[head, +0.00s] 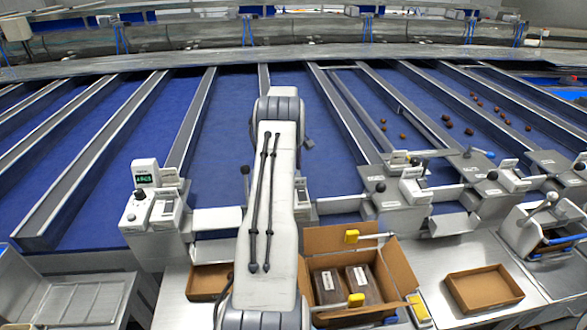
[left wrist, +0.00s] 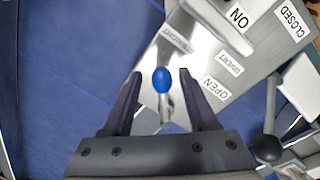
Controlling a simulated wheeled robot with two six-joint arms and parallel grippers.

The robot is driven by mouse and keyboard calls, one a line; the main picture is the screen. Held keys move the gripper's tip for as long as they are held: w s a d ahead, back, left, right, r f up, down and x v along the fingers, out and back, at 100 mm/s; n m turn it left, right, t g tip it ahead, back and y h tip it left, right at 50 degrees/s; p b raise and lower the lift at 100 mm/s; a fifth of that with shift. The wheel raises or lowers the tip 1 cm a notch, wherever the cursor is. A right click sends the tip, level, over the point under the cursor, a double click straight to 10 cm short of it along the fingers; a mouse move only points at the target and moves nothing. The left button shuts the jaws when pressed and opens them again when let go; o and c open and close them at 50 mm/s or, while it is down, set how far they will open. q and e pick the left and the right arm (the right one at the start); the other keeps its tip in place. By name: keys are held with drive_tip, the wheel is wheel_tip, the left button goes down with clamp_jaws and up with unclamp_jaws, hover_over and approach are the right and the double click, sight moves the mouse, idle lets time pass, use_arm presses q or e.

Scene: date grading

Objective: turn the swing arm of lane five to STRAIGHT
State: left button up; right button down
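A blue knob (left wrist: 162,80) on a short grey lever stands between the fingers of my left gripper (left wrist: 161,73) in the left wrist view. The fingers are open, with a gap on each side of the knob. The lever is beside a grey lane unit (left wrist: 205,50) with labels such as ON, OPEN and CLOSED; one appears to read DIVERT, another is too blurred to read surely. No lane number is legible. In the head view my arm covers this spot and hides the gripper. Another blue-tipped lever (head: 483,153) shows at the right. My right gripper is not seen.
A black ball lever (left wrist: 268,146) stands right of my left gripper. Blue lanes with metal dividers (head: 195,120) run away from me. Dark dates lie on the right lanes. An open carton (head: 390,258) with packs and an empty brown tray (head: 484,290) stand in front.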

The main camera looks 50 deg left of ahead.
use_arm(q)
drive_tip(key=shift+r, duration=0.2)
wheel_tip(320, 180, up, 10)
drive_tip(key=s+b, duration=0.1)
drive_tip(key=b, duration=0.2)
drive_tip(key=shift+d, duration=0.15)
idle(0.4)
